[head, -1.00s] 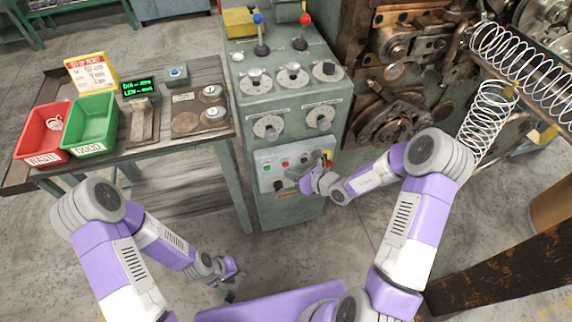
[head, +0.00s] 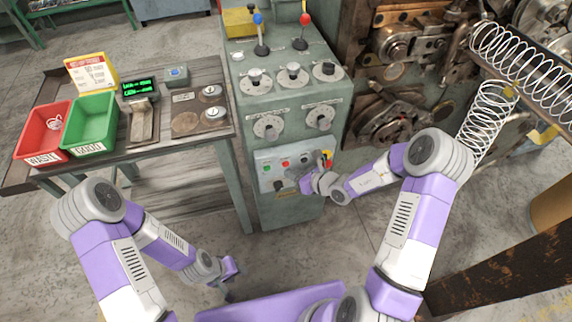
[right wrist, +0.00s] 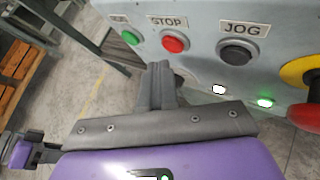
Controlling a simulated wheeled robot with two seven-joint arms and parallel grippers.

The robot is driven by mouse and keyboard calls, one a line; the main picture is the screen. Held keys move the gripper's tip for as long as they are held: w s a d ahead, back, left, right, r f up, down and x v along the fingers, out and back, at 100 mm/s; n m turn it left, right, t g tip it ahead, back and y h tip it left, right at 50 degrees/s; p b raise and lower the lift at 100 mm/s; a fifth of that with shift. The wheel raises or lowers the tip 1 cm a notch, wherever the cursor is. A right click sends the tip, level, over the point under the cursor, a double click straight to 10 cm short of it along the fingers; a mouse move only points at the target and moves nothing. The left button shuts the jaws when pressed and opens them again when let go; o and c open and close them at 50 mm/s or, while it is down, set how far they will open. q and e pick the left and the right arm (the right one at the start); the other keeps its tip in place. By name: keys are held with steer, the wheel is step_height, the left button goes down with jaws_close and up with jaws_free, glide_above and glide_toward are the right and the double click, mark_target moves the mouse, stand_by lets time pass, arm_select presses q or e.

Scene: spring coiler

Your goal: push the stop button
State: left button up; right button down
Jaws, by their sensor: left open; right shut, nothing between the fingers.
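The red stop button (right wrist: 174,44) sits under a STOP label on the grey control panel (right wrist: 205,20). In the head view the stop button (head: 284,163) is small, near the panel's left side. My right gripper (head: 294,174) is shut and empty in front of the panel. In the right wrist view its closed fingertips (right wrist: 159,70) are just below and slightly left of the stop button. I cannot tell how large the gap to the panel is. My left gripper (head: 232,280) is open and empty, low above the floor, away from the panel.
A green button (right wrist: 130,38) is left of stop, and the black JOG button (right wrist: 237,52) is right of it. A red emergency knob with yellow collar (right wrist: 300,72) is farther right. A side table (head: 190,72) with bins stands left; metal springs (head: 490,115) are at right.

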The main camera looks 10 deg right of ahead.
steer(key=shift+w, duration=0.15)
steer(key=shift+w, duration=0.3)
steer(key=shift+w, duration=0.35)
stand_by(0.8)
stand_by(0.3)
steer(key=shift+s, duration=0.8)
steer(key=shift+s+d+b, duration=0.1)
steer(key=shift+s+b, duration=0.2)
steer(key=shift+s, duration=2.2)
